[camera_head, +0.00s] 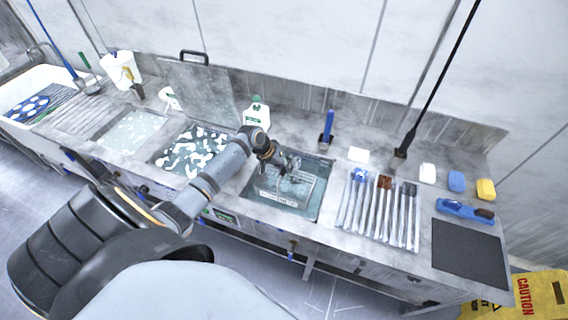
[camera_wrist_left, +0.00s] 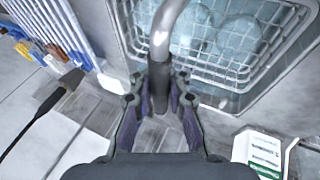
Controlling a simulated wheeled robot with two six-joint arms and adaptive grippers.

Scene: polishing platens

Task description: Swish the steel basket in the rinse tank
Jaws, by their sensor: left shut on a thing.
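The steel basket (camera_head: 297,185) is a wire basket sitting inside the rinse tank (camera_head: 321,170), a square sunken basin with greenish water, in the middle of the bench. My left gripper (camera_head: 284,164) reaches over the tank from the left and is shut on the basket's handle. In the left wrist view my left gripper (camera_wrist_left: 160,88) has its two fingers on either side of the dark grip of the bent steel handle (camera_wrist_left: 166,35). The basket's wire mesh (camera_wrist_left: 205,52) shows beyond, with pale round pieces inside it. How deep the basket sits is hard to tell. My right gripper is out of view.
Left of the tank are a basin with white foam (camera_head: 190,150) and another pale basin (camera_head: 133,132). A white bottle (camera_head: 257,112) and a blue-handled brush (camera_head: 327,130) stand behind the tank. A ribbed rack (camera_head: 380,210) lies right of it, beside a dark mat (camera_head: 470,252).

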